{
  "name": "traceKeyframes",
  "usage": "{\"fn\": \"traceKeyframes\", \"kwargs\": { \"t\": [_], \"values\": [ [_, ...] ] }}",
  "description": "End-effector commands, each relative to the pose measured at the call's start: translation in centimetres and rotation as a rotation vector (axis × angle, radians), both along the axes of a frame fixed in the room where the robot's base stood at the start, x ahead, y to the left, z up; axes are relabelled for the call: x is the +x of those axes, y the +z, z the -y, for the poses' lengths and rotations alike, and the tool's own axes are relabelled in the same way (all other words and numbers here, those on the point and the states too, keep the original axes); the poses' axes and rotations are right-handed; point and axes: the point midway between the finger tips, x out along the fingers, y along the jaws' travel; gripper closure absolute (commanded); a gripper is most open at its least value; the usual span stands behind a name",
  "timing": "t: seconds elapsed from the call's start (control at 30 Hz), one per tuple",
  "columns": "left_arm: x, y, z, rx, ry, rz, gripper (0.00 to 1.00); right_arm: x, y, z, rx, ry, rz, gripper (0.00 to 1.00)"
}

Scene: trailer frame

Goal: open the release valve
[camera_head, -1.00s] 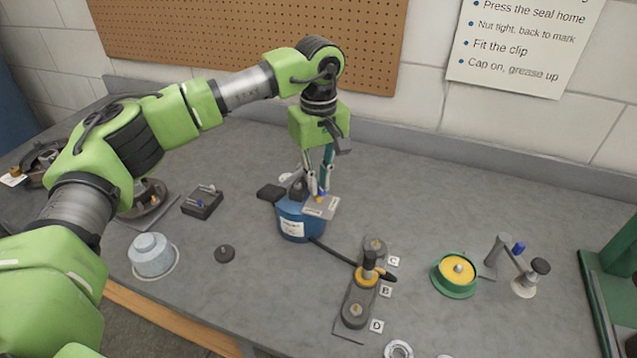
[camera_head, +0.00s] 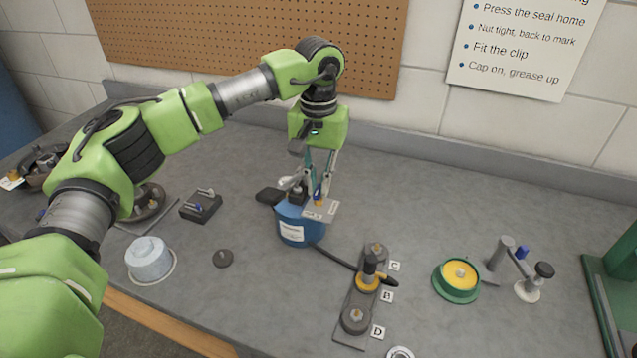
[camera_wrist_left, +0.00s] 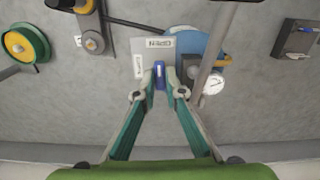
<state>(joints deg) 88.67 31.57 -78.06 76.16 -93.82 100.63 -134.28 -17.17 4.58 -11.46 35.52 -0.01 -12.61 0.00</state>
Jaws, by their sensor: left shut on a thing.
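The blue pump body (camera_head: 291,231) stands on the bench with a grey label plate (camera_head: 324,211) at its upper right. In the left wrist view the plate (camera_wrist_left: 126,48) has one label reading OPEN and a second label too small to read. The release valve's small blue handle (camera_wrist_left: 159,74) stands between my left fingertips, over the plate. My left gripper (camera_head: 311,194) reaches down from above and is shut on this handle; it also shows in the left wrist view (camera_wrist_left: 160,80). The fingers partly hide the valve in the head view. My right gripper is not in view.
A black hose runs from the pump to a grey block with a yellow-ringed coupling (camera_head: 367,281). A green-and-yellow round part (camera_head: 457,279) and a small stand with a blue piece (camera_head: 521,252) lie right. A round gauge (camera_wrist_left: 214,84) sits beside the fingers.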

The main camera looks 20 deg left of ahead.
Motion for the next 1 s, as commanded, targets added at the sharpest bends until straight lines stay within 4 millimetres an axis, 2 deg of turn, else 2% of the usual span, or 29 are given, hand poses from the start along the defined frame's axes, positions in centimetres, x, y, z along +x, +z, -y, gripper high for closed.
{"fn": "traceKeyframes", "kwargs": {
  "t": [0.67, 0.7, 0.77, 1.0],
  "values": [
    [0.07, 0.18, 0.00, -0.001, -0.062, 0.003, 1.00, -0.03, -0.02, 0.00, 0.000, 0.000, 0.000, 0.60],
    [0.07, 0.18, 0.00, -0.001, -0.062, 0.003, 0.85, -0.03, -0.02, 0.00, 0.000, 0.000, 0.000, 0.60],
    [0.07, 0.17, 0.00, -0.001, -0.062, 0.003, 0.73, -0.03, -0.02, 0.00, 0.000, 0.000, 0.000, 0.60],
    [0.03, 0.07, -0.01, 0.000, -0.062, 0.001, 0.73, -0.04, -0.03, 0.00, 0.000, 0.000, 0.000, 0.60]
  ]
}}
